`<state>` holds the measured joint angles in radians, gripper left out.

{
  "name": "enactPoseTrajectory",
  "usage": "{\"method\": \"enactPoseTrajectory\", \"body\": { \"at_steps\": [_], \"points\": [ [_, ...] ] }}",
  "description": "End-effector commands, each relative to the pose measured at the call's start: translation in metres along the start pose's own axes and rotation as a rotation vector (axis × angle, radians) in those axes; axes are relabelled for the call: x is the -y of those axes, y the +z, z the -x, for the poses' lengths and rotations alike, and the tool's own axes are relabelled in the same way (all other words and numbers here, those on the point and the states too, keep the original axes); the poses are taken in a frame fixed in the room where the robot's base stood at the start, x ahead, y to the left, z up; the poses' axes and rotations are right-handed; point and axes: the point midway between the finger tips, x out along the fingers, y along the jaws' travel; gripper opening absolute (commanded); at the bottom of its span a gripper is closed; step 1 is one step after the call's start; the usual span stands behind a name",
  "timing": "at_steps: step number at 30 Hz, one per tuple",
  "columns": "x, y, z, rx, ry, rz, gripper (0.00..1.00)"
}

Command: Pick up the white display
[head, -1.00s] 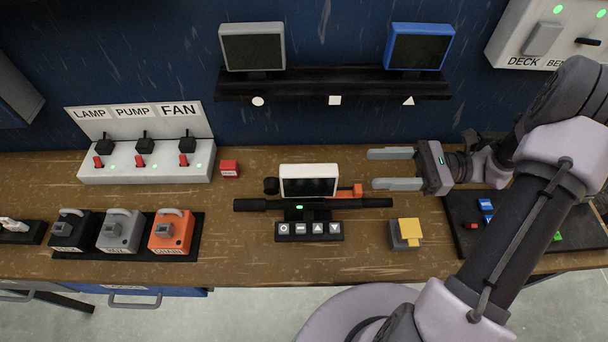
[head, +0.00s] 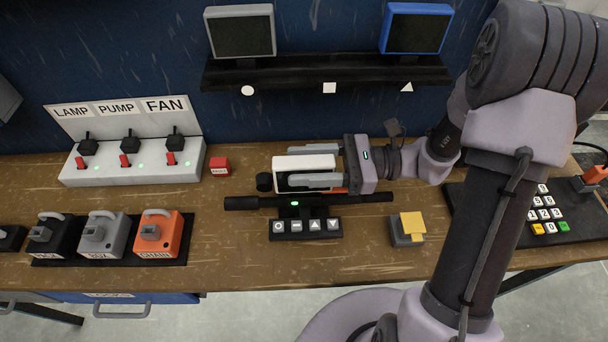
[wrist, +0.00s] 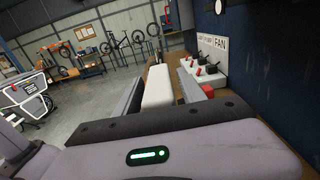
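The white display (head: 304,162) stands upright on a black bar (head: 240,203) on the workbench, its dark screen partly hidden by a finger. My gripper (head: 287,166) reaches in from the right, with one finger behind the display and one in front. In the wrist view the white display (wrist: 157,86) lies between the two fingers, with gaps at its sides. My gripper is open; I see no firm contact.
A red block (head: 219,167) and a switch panel (head: 132,169) are left. A yellow-topped block (head: 409,229) is right. Grey (head: 240,33) and blue (head: 417,28) displays stand on the shelf (head: 325,73) above.

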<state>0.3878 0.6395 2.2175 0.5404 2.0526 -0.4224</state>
Motion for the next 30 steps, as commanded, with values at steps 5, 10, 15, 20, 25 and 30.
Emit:
{"method": "enactPoseTrajectory", "body": {
  "at_steps": [5,10,15,20,25,30],
  "points": [
    [0.0,0.0,0.0,0.0,0.0,0.0,0.09],
    [0.0,0.0,0.0,0.0,0.0,0.0,0.0],
    [0.0,0.0,0.0,0.0,0.0,0.0,0.0],
    [0.001,0.005,0.0,0.0,0.001,0.0,0.0],
    [0.003,0.017,0.0,0.0,0.002,0.001,0.0],
    [0.007,0.033,-0.001,0.0,0.003,0.0,0.0]
  ]
}}
